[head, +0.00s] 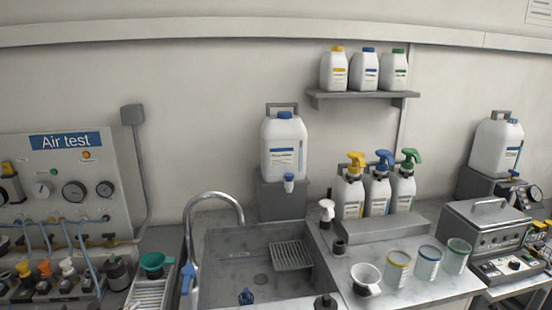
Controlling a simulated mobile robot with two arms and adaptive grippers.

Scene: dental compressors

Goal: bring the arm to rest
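Neither of my grippers nor my arms can be made out in the head view. The task names no object. The view looks onto a counter with a sink (225,255) in the middle. A grey curved faucet (213,197) with a blue lever stands at the sink's left side. What my arms hold, if anything, is hidden.
An Air test panel (65,180) with gauges stands left. A large canister (284,145) stands behind the sink. Three spray bottles (376,190), a white cup (366,279) and three glasses (428,262) occupy the right counter. A metal device (487,235) sits far right. A shelf (362,98) holds three bottles.

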